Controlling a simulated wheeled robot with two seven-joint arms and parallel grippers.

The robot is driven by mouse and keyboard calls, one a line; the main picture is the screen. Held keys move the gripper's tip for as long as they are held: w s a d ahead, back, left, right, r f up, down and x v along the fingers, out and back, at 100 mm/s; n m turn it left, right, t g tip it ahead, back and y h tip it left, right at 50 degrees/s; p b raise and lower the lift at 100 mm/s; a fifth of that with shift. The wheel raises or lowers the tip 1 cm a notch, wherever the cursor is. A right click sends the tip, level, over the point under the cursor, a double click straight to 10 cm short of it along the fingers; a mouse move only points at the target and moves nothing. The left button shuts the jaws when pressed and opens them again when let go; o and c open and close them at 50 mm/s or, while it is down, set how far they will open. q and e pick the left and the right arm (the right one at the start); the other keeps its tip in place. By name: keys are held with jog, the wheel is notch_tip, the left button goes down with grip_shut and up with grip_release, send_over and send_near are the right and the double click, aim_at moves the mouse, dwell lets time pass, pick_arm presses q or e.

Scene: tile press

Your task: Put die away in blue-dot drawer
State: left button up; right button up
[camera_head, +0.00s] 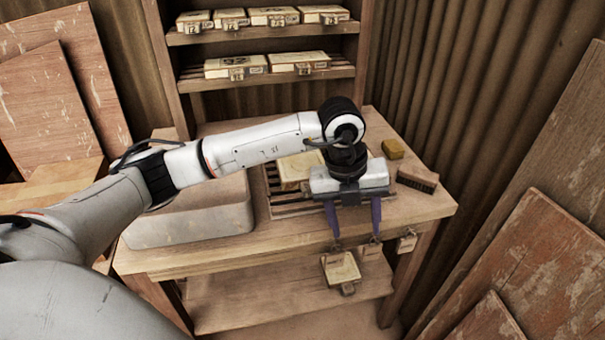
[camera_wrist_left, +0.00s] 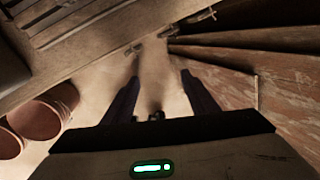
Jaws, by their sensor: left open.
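My left gripper (camera_head: 356,240) points down at the front edge of the workbench, with its two dark fingers apart and nothing visible between them. In the left wrist view the spread fingers (camera_wrist_left: 159,77) also show no object between them. A cream block with a metal clasp (camera_head: 340,268), possibly a die, shows just below the fingertips, in front of the lower shelf; I cannot tell what supports it. Another cream block (camera_head: 297,168) lies on the slatted rack, partly behind the gripper. I cannot make out a blue dot or a drawer. My right gripper is not in view.
Several cream blocks with metal clasps (camera_head: 298,60) stand on the back shelves. A yellow sponge (camera_head: 393,149) and a brush (camera_head: 418,180) lie at the bench's right. Terracotta pots (camera_wrist_left: 38,122) and leaning boards (camera_wrist_left: 225,68) flank the floor.

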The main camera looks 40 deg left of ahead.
aim_at(304, 173)
pick_arm(q)
jog(key=w+a+n+y, duration=0.1)
jog(key=a, duration=0.3)
jog(key=w+a+r+n+y, duration=0.1)
jog(key=w+a+y, duration=0.1)
jog(key=a, duration=0.3)
jog(key=w+a+r+n+t+y, duration=0.1)
jog(key=a+y, duration=0.1)
jog(key=a, duration=0.2)
jog(key=shift+w+a+r, duration=0.2)
jog(key=shift+a+r, duration=0.05)
jog(key=shift+a, duration=0.15)
jog(key=shift+w+p+x, duration=0.1)
jog(key=shift+p+x, duration=0.25)
jog(key=shift+x, duration=1.1)
jog(key=shift+w+p+x, duration=0.15)
jog(key=shift+p+x, duration=0.2)
jog(key=shift+x, duration=1.15)
jog(key=shift+d+r, duration=0.1)
jog(key=shift+d, duration=0.05)
jog(key=c, duration=1.3)
jog(key=shift+w+r, duration=0.1)
grip_shut()
